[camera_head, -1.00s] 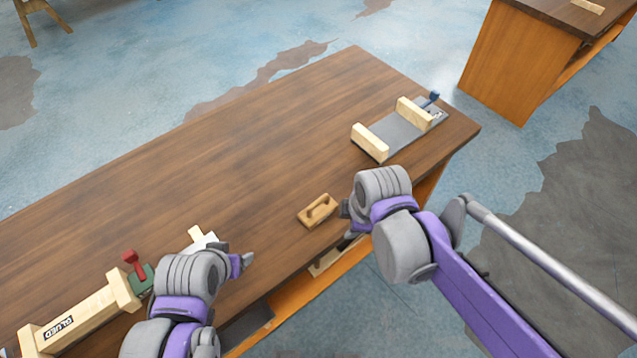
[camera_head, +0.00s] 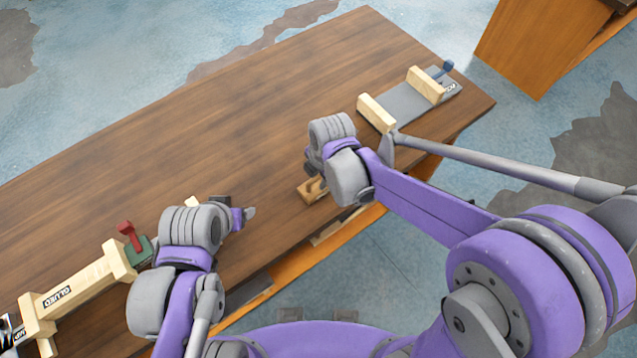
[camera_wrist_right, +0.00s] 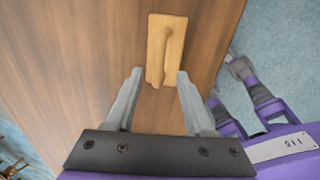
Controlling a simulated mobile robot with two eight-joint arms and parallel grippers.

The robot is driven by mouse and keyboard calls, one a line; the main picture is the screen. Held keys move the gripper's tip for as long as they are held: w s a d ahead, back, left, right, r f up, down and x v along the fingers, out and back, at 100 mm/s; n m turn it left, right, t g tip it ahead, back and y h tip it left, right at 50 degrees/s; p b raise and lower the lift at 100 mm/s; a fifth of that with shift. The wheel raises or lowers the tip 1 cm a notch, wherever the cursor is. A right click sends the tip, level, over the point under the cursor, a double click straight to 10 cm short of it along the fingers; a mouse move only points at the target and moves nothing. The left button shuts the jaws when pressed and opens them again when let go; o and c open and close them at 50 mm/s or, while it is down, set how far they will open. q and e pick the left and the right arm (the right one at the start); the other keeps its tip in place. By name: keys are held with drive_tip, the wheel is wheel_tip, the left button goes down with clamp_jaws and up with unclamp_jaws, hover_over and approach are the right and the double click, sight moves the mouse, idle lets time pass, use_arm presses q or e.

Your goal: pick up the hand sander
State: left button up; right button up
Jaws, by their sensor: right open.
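The hand sander is a small wooden block with a raised handle. In the head view the hand sander (camera_head: 311,190) lies near the table's front edge, partly hidden by my right arm. In the right wrist view the hand sander (camera_wrist_right: 166,48) lies flat on the table, just beyond my right gripper. My right gripper (camera_wrist_right: 155,74) is open and empty, its fingers spread to either side of the sander's near end. My left gripper (camera_head: 246,214) is over the table's front edge at the left; its jaw opening is not clear.
The wooden table (camera_head: 230,110) has wide clear room behind the sander. A grey fixture (camera_head: 403,102) with light wooden blocks sits at the right end. A glued wooden frame (camera_head: 75,292) with a red-handled clamp (camera_head: 131,239) lies at the left. Another wooden bench (camera_head: 540,45) stands at the back right.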

sight(315, 178)
drive_tip(key=f, duration=0.3)
drive_tip(key=shift+w+a+f, duration=0.25)
drive_tip(key=shift+w+a, duration=0.1)
drive_tip(key=shift+w, duration=0.05)
clamp_jaws()
